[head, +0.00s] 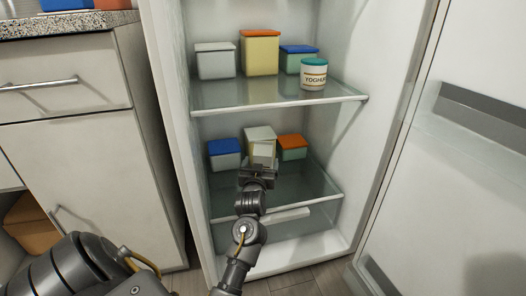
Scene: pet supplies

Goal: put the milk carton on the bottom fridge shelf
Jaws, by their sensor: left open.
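A pale cream carton (261,137), which looks to be the milk carton, is on the bottom fridge shelf (310,188), between a blue-lidded box and an orange-lidded box. No label on it can be read, and its lower part is hidden behind my left gripper. My left gripper (258,169) is open and reaches into the fridge just in front of the carton. Whether its fingers touch the carton cannot be told. My right gripper is not in view.
The blue-lidded box (225,154) and orange-lidded box (292,148) flank the carton. The upper shelf (280,98) holds several boxes and a yoghurt tub (313,76). The fridge door (470,150) stands open at right; a cabinet (85,165) is at left. The bottom shelf's front right is clear.

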